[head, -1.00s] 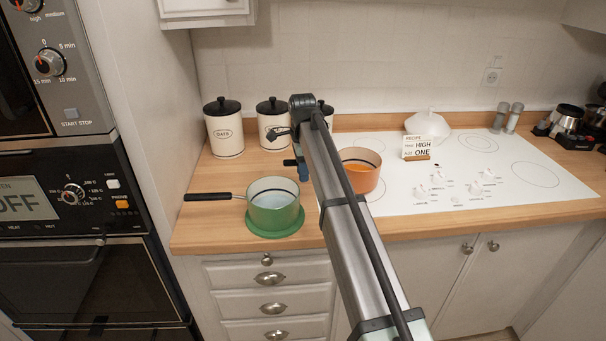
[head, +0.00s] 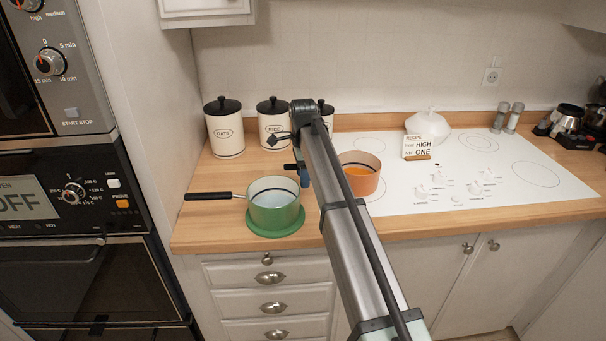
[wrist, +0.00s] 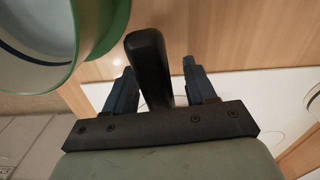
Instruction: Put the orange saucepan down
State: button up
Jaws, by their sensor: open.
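A green saucepan (head: 275,212) stands close on the left on a green mat (head: 276,232), its black handle pointing left. It also shows in the wrist view (wrist: 70,75). Canisters (head: 224,135) stand behind. The cooktop (head: 400,200) is mostly clear; a recipe sign (head: 417,148) stands on it.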

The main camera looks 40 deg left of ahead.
notch_tip(320, 180, up, 12)
jog(key=shift+r, duration=0.1)
dwell(0.5)
dwell(1.4)
